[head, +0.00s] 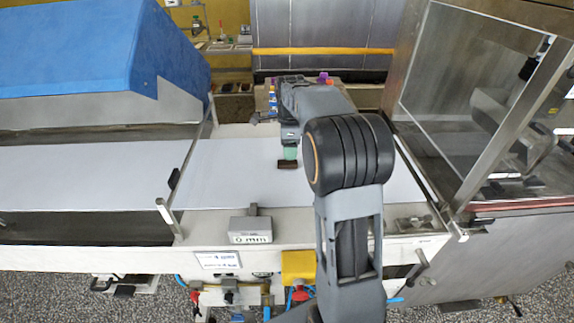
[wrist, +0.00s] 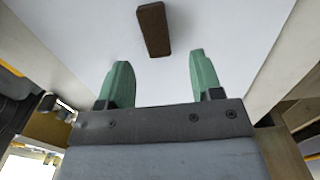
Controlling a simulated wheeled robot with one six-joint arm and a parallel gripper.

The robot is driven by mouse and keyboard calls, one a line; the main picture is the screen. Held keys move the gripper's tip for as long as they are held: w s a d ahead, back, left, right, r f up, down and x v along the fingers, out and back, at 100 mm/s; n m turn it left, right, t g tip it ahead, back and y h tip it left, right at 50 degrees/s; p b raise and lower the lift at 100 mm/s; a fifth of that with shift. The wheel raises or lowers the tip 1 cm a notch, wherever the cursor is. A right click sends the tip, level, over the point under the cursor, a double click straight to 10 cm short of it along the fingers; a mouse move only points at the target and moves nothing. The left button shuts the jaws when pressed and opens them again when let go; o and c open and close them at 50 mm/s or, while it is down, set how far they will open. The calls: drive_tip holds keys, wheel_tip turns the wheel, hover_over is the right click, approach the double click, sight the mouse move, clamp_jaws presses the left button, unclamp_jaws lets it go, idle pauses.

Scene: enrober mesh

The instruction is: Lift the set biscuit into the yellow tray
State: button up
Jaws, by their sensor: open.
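A dark brown bar-shaped biscuit (head: 288,164) lies on the white belt (head: 240,180) in the head view. In the wrist view the biscuit (wrist: 154,29) lies just beyond the fingertips, roughly between their lines and slightly tilted. My gripper (wrist: 158,62) has two green fingers, spread apart with nothing between them. In the head view my gripper (head: 290,153) is right by the biscuit, partly hidden by my arm. A yellow box-like thing (head: 298,265) sits low in front of the belt; I cannot tell whether it is the tray.
A grey block marked "0 mm" (head: 250,230) stands on the front edge. A blue-covered machine (head: 90,55) is at left and a glass-sided cabinet (head: 475,100) at right. The belt left of the biscuit is clear. Small coloured items stand behind the belt.

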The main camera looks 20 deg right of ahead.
sight(289, 162)
drive_tip(key=shift+s+a+f, duration=0.15)
drive_tip(key=shift+f, duration=2.5)
drive_tip(key=c, duration=0.8)
drive_tip(key=shift+r, duration=0.15)
drive_tip(key=shift+c, duration=0.2)
